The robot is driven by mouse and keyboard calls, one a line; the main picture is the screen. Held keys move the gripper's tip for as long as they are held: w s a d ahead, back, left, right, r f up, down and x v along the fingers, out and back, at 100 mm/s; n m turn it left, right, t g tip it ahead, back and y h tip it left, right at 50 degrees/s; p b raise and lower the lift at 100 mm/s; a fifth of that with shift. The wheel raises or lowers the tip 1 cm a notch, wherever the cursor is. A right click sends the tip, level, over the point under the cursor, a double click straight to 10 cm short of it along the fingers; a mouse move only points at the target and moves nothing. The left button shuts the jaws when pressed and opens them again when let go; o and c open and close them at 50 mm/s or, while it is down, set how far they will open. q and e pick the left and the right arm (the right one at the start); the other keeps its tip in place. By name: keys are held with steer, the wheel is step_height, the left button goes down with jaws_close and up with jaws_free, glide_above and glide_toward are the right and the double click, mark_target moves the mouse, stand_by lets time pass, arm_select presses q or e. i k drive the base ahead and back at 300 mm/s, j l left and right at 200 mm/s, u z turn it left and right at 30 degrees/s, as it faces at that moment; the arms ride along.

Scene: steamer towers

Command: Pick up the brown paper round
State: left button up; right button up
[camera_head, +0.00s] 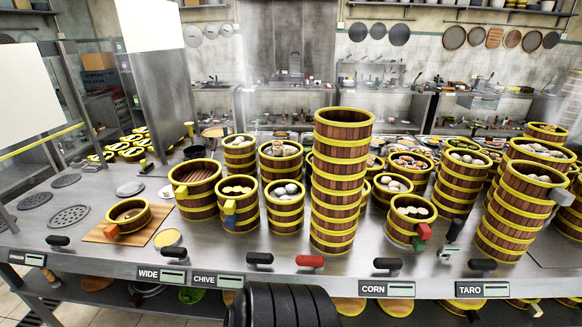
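A small tan round with a yellowish edge (167,238) lies flat near the counter's front left, just right of a wooden board (152,231). It looks like the brown paper round, but I cannot tell its material. A white round (167,191) lies farther back on the counter. Neither of my grippers shows in the head view.
A single steamer (130,216) stands on the board. A tall steamer tower (340,180) rises mid-counter, with shorter filled stacks around it. Labels and dark handles line the front edge.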

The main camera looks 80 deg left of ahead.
mark_target(132, 213)
steer(key=i+u, duration=0.1)
steer(key=u, duration=3.7)
